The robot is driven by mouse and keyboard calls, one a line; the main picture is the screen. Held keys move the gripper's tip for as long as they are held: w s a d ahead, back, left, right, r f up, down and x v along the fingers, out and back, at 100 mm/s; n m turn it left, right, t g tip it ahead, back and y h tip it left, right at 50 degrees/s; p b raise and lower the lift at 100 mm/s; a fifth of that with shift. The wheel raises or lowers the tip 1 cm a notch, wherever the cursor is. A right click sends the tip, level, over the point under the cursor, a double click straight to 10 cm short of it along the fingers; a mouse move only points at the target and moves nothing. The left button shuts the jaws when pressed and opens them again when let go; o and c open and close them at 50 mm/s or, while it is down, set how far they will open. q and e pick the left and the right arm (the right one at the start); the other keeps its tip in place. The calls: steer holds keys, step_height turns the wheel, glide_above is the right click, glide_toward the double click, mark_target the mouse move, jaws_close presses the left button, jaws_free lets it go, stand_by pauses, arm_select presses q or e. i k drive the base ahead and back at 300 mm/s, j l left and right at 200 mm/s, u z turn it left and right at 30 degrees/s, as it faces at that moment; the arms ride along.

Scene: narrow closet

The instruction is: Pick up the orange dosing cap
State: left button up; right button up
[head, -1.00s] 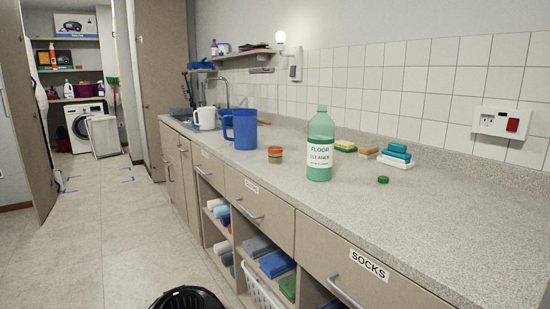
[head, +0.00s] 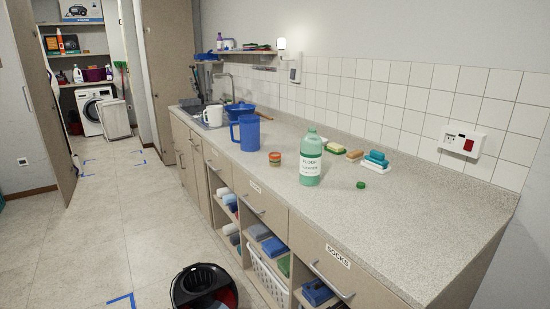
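A small round piece with an orange top (head: 275,155) and a paler lower part stands on the worktop, left of the floor cleaner bottle. It is the only orange cap-like thing I see on the worktop; whether it is one piece or a cap on a small jar I cannot tell. The green floor cleaner bottle (head: 311,160) stands upright just right of it, apart from it. A small green cap (head: 361,185) lies right of the bottle. Neither of my grippers is in view.
A blue jug (head: 247,133) and a white kettle-like jug (head: 213,112) stand left of it, near the sink. Sponges (head: 355,155) and a soap dish (head: 376,167) lie behind right. A black bucket (head: 204,288) stands on the floor before the cupboards. The worktop's right end is clear.

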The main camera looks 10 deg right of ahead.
mark_target(275, 160)
steer(key=i+j, duration=0.2)
steer(key=j, duration=0.15)
steer(key=i+j+z, duration=0.1)
steer(key=j, duration=0.2)
steer(key=i+j, duration=0.4)
steer(key=j, duration=0.3)
steer(key=i+j+z, duration=0.1)
steer(key=j, duration=0.25)
steer(key=i, duration=0.1)
